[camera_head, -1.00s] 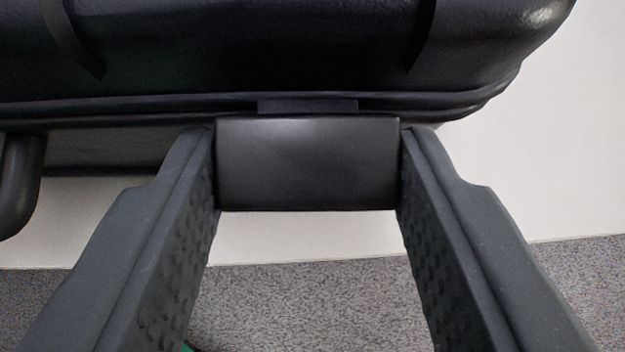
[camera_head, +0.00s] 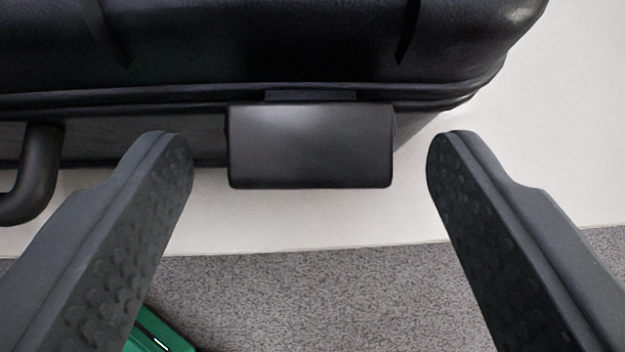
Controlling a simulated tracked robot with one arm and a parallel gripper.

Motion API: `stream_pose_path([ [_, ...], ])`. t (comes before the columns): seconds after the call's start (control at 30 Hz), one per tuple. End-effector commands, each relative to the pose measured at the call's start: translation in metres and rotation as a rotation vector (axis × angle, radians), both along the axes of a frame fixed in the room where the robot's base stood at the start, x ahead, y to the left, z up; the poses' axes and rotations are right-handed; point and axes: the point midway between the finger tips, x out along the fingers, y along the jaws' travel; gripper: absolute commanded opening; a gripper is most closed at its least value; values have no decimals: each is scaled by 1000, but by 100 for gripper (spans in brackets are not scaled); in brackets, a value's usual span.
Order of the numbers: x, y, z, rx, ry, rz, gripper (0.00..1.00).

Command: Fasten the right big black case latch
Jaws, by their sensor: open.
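The big black case (camera_head: 270,45) fills the top of the view, with its seam running across. The right latch (camera_head: 310,146) is a dark rectangular flap on the case's front, near its right corner. The flap sticks out toward me below the seam; I cannot tell whether it is fastened. My gripper (camera_head: 310,155) is open, with one finger to the left and one to the right of the latch. Gaps show between both fingertips and the latch, and nothing is held.
The case rests on a white surface (camera_head: 540,150) whose front edge crosses below the latch. A black handle (camera_head: 38,175) stands out from the case at the left. Grey carpet (camera_head: 330,300) and part of a green object (camera_head: 158,335) lie lower down.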

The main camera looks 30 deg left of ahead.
Motion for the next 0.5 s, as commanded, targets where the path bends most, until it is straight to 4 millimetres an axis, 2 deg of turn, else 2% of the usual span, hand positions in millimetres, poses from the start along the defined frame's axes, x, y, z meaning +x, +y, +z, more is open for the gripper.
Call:
stream_pose_path([
  [0.27, -23, -18, 24, -4, 1, -4, 64],
  [0.5, -51, -39, 54, -4, -1, -5, 64],
])
